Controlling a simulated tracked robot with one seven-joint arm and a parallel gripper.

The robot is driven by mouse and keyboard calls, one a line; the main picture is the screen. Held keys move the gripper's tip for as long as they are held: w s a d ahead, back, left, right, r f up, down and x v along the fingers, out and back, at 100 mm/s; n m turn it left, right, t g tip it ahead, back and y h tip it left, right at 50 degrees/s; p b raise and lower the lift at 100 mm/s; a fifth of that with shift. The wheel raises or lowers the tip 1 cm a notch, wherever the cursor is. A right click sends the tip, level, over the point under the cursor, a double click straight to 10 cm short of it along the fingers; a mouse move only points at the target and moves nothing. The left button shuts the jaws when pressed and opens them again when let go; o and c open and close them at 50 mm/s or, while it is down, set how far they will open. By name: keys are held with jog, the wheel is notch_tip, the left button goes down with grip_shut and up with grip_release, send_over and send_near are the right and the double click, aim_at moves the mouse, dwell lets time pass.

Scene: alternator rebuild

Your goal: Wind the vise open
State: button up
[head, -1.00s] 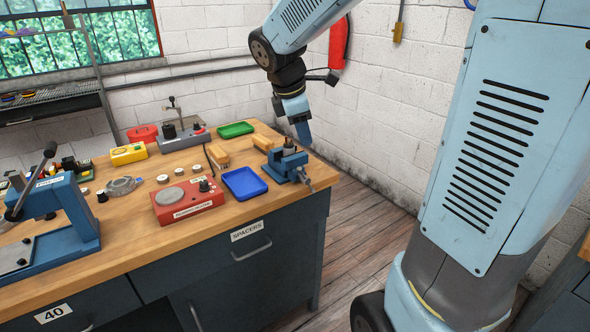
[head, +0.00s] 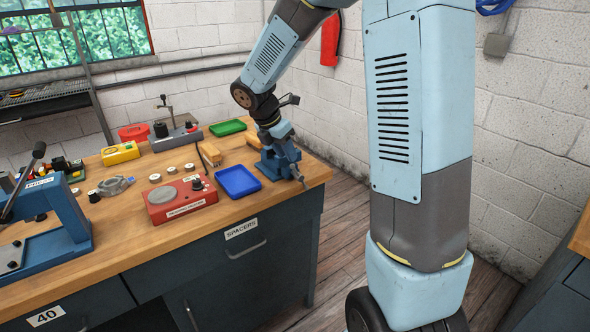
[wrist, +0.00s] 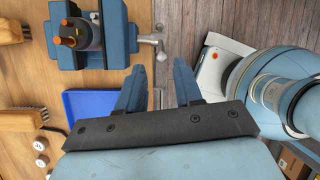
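The blue vise (head: 270,172) stands at the right end of the wooden bench. In the wrist view, the vise (wrist: 66,55) is at the upper left, with a dark cylindrical part with orange bits (wrist: 80,33) at its jaws. Its metal screw handle (wrist: 155,40) sticks out to the right. My gripper (wrist: 159,67) is open, with two blue fingers apart and nothing between them. The fingertips point toward the handle, which appears just beyond them. In the head view, my gripper (head: 292,165) is low beside the vise and hides part of it.
A blue tray (head: 238,181), a red tester box (head: 180,199) and wood-backed brushes (head: 210,154) lie left of the vise. A green tray (head: 227,128) is farther back. A blue press (head: 60,215) stands at the left. Open floor lies right of the bench.

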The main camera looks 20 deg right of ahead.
aim_at(294, 166)
jog(key=x, duration=0.7)
jog(key=shift+d+f, duration=0.15)
jog(key=shift+f, duration=0.15)
